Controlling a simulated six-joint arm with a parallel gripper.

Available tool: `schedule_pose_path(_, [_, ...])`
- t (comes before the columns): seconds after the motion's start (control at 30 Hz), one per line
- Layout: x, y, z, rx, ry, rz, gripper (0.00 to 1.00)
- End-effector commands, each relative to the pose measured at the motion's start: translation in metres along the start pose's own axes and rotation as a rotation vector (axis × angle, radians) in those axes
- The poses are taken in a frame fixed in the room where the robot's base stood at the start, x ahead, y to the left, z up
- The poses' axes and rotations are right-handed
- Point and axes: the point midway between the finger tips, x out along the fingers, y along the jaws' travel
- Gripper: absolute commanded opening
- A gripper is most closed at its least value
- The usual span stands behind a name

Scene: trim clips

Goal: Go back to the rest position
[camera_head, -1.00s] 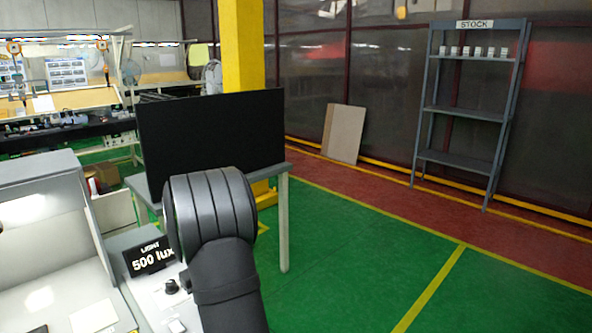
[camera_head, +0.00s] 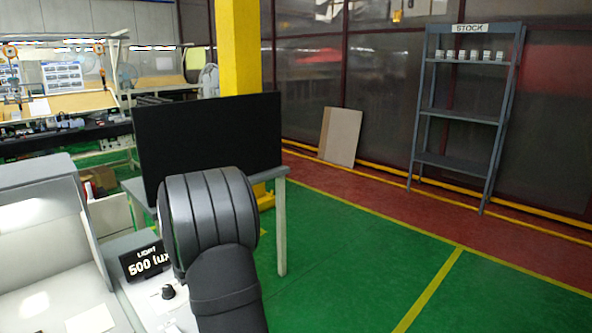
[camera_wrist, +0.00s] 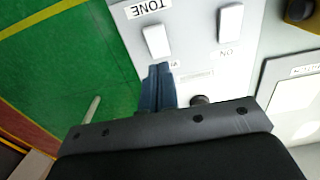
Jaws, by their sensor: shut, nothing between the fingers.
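My gripper (camera_wrist: 158,88) shows in the wrist view as two blue-grey fingers pressed together, with nothing between them. It hangs over the edge of a light panel (camera_wrist: 196,65) with white rocker switches and a dark knob, beside the green floor. I cannot tell its height above the panel. In the head view my dark arm covers the lower middle, and the fingers are not visible there.
A light booth (camera_head: 35,215) with a "500 lux" display (camera_head: 146,261) stands at left. A black screen (camera_head: 210,140) is on a table behind my arm. A grey STOCK shelf (camera_head: 465,115) is far right. Green floor (camera_head: 350,260) at right is clear.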

Motion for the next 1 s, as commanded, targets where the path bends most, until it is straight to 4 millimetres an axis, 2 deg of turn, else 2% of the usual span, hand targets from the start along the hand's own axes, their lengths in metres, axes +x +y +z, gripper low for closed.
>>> schedule_pose_path(0.23, [0.051, 0.0, 0.0, 0.0, -0.001, 0.0, 0.0])
schedule_pose_path(0.3, [0.028, 0.001, -0.002, 0.0, 0.008, 0.003, 0.0])
schedule_pose_path(0.67, [-0.045, 0.0, -0.001, 0.0, 0.008, 0.002, 0.0])
schedule_pose_path(1.0, [-0.111, 0.002, 0.019, 0.004, 0.072, 0.001, 0.0])
